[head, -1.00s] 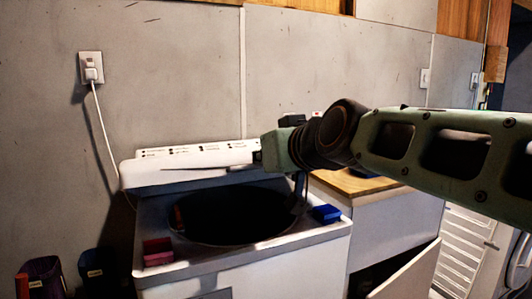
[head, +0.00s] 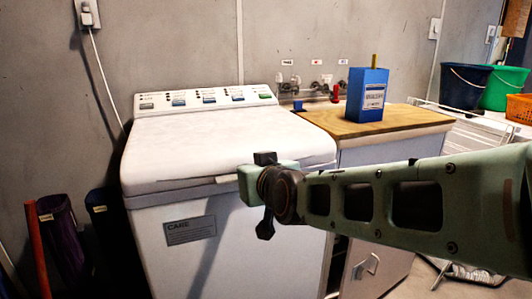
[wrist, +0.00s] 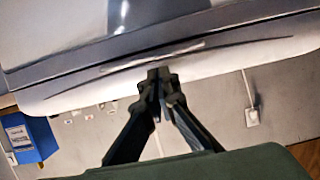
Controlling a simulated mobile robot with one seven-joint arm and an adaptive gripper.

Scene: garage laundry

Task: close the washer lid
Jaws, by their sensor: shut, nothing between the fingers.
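The washer (head: 185,250) is a white top-loader with a control panel at its back. Its white lid (head: 215,140) lies down over the top, and the drum opening is hidden. A thin dark line runs under the lid's front edge; I cannot tell whether it is fully seated.
A wooden-topped cabinet (head: 400,122) stands right of the washer, with a blue container (head: 368,95) on it. Taps (head: 318,87) are on the wall behind. Blue and green buckets (head: 508,88) stand far right. Dark bins (head: 62,235) stand left.

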